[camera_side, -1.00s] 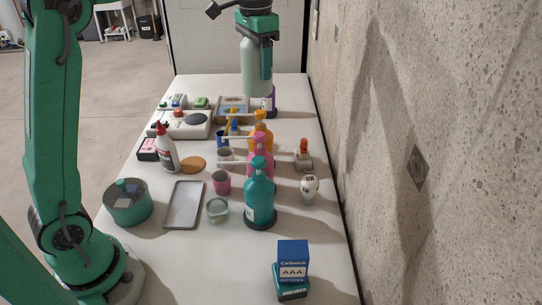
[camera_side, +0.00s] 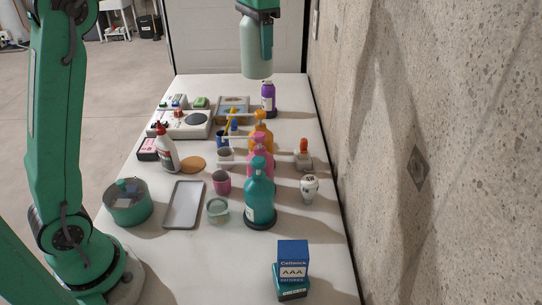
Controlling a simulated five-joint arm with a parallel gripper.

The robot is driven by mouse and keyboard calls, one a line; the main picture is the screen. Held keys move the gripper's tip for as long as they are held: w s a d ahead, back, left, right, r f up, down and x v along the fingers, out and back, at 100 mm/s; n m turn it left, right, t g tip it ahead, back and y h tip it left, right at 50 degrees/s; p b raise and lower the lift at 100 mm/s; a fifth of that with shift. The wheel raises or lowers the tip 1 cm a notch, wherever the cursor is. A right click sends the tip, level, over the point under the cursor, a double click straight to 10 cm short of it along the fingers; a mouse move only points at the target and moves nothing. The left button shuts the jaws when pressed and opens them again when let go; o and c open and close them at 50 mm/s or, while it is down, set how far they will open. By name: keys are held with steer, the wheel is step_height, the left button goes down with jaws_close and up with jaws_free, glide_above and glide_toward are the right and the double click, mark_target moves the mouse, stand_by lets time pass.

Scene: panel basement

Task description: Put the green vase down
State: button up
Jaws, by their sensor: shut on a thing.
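The green vase (camera_side: 255,50) is pale green and hangs upright in the air at the top of the side view, above the far end of the table. My gripper (camera_side: 264,35) is shut on it, with a dark green finger showing along its right side. The upper part of the vase and most of the gripper are hidden or cut off by the top edge. The vase's bottom is clear of the things below it.
The white table (camera_side: 210,262) holds a purple bottle (camera_side: 268,97), orange, pink and teal bottles (camera_side: 260,200) in a row, a grey tray (camera_side: 183,205), a green pot (camera_side: 128,203) and battery boxes (camera_side: 292,262). A stone wall (camera_side: 430,150) borders the right.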

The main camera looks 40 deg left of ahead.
steer(key=shift+a+r, duration=0.3)
steer(key=shift+r, duration=0.15)
steer(key=s+a+n, duration=0.2)
steer(key=a+n, duration=0.3)
steer(key=a, duration=0.7)
steer(key=s+a+n, duration=0.2)
steer(key=a+n, duration=0.3)
steer(key=a, duration=0.8)
steer(key=f, duration=3.3)
steer(key=shift+w+d+f, duration=0.1)
steer(key=shift+d+f, duration=0.1)
steer(key=shift+f, duration=0.15)
steer(key=o, duration=1.3)
steer(key=shift+o, duration=0.2)
